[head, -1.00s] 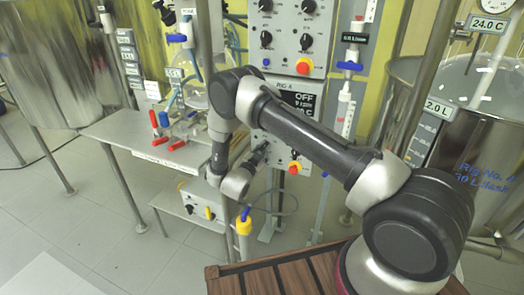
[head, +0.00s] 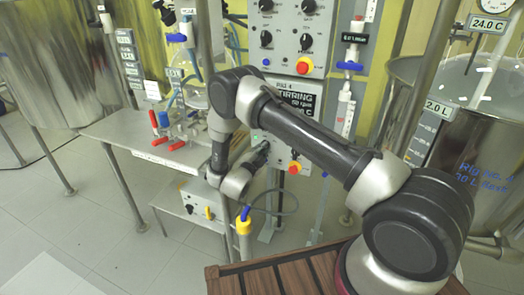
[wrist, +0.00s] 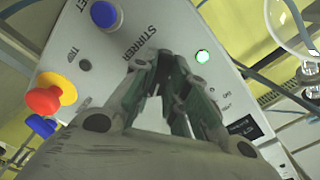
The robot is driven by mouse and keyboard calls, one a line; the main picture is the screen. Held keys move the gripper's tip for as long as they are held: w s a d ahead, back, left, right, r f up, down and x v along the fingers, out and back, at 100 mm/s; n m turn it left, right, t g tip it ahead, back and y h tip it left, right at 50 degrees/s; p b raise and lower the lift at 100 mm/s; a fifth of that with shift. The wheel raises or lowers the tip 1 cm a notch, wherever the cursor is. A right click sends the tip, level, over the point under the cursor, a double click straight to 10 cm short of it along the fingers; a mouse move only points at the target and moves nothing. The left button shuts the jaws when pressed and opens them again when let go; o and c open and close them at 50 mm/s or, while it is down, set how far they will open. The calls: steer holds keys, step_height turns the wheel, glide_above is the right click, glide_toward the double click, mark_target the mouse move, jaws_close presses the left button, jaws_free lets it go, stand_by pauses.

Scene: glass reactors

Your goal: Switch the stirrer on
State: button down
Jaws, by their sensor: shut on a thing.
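The grey stirrer panel (wrist: 125,32) fills much of the wrist view, with the word STIRRER printed on it. A round lamp (wrist: 203,57) on the panel glows green. My gripper (wrist: 162,62) has its fingers at the panel beside that word, shut on the stirrer switch, which the fingers hide. In the head view my gripper (head: 261,150) reaches the lower control box, left of its red button. The display (head: 297,100) above it reads STIRRING, with an rpm line partly hidden behind my arm.
A blue button (wrist: 105,14) and a red stop button with yellow collar (wrist: 46,100) stand near my fingers. A bench (head: 150,132) with red-handled valves is at left. Steel vessels stand at both sides. A yellow-and-blue plug (head: 244,220) is below my wrist.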

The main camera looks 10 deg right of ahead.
stand_by(0.3)
steer(key=c, duration=1.4)
jaws_free()
steer(key=v, duration=1.2)
